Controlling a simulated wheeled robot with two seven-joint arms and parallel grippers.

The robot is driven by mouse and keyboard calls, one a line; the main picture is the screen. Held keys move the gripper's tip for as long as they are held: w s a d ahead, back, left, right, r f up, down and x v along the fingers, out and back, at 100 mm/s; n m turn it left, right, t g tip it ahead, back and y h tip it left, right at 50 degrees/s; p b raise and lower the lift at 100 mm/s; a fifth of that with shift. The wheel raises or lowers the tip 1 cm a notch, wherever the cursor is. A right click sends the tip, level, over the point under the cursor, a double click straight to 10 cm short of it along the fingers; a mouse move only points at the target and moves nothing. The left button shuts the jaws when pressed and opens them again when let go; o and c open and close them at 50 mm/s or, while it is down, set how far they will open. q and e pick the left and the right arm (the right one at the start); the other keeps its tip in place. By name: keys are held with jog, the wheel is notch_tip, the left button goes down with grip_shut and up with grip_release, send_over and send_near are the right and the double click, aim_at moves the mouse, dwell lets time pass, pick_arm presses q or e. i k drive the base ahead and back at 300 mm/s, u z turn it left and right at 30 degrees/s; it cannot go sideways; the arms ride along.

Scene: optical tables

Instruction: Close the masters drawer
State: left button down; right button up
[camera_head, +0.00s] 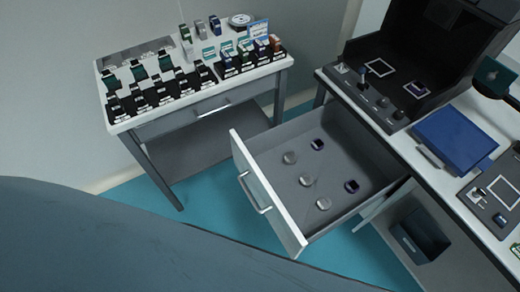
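The drawer (277,205) hangs well out from under the right-hand table and is open. Its white front panel faces left and bears a bar handle (252,196). Inside, several round grey discs and dark ring-shaped pieces lie on the grey floor; one is a disc (323,203) near the front, another a dark ring (317,144) near the back wall. I cannot read a label on the drawer. Neither of my grippers shows in the head view.
A second table (155,122) at the left back holds rows of small mounts and has a shut drawer (185,120). The right-hand table (385,135) carries a black enclosure (425,55) and a blue box (455,138). A dark bin (420,238) stands below. Teal floor shows around the drawer.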

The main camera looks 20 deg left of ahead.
aim_at(350, 152)
jog(key=z, duration=1.6)
jog(key=k, duration=0.65)
jog(key=u, duration=1.4)
jog(key=i, duration=0.5)
